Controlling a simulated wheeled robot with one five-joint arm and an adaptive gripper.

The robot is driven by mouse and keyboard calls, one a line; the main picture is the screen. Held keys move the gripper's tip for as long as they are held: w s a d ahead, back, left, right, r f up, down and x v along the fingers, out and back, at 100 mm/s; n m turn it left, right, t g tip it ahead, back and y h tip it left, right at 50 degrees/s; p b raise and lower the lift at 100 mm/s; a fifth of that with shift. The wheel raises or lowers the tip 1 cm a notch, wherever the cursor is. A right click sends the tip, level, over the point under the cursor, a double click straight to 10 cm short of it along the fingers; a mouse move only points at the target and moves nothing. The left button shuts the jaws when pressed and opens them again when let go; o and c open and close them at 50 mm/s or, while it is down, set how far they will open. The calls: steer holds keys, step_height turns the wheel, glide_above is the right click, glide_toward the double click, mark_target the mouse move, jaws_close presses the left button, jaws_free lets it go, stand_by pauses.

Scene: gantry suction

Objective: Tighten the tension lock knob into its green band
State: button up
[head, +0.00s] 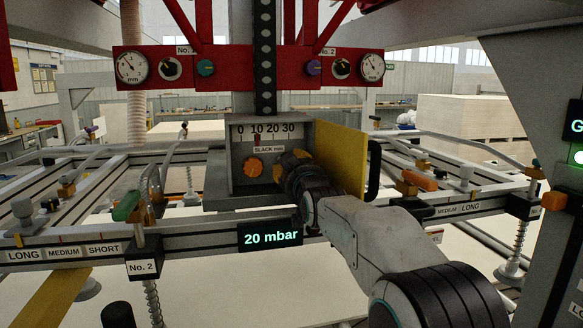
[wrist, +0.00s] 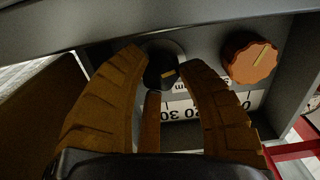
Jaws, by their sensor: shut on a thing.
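In the wrist view a black knob (wrist: 161,72) with a short orange-yellow mark sits between the fingers of my gripper (wrist: 163,60). It appears to be the tension lock knob, though no label naming it shows. My gripper is shut on it, with a finger on each side. In the head view my gripper (head: 284,170) reaches the front of the grey box (head: 219,140), and its fingers hide the black knob. An orange knob (head: 253,168) stands beside it, free of the fingers; it also shows in the wrist view (wrist: 250,58). I cannot see a green band.
The slack scale (head: 270,131) has a red pointer near 10. A yellow panel (head: 342,158) stands close on the right of my gripper, with a black handle (head: 374,170) beyond it. A display (head: 270,236) below reads 20 mbar. Rails run left and right.

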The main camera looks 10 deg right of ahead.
steer(key=shift+r, duration=0.1)
steer(key=c, duration=0.3)
steer(key=shift+f+m+b, duration=0.2)
steer(key=shift+m+b, duration=0.2)
steer(key=shift+b, duration=0.85)
steer(key=shift+m+b, duration=0.5)
steer(key=shift+b, duration=0.7)
steer(key=shift+r+m+b, duration=0.1)
steer(key=shift+m+b, duration=0.8)
steer(key=shift+b, duration=0.1)
steer(key=shift+r+m+b, duration=0.2)
steer(key=shift+m+b, duration=0.2)
steer(key=shift+m, duration=0.8)
steer(key=shift+r, duration=0.1)
steer(key=o, duration=1.2)
steer(key=shift+f, duration=0.2)
steer(key=shift+f, duration=0.1)
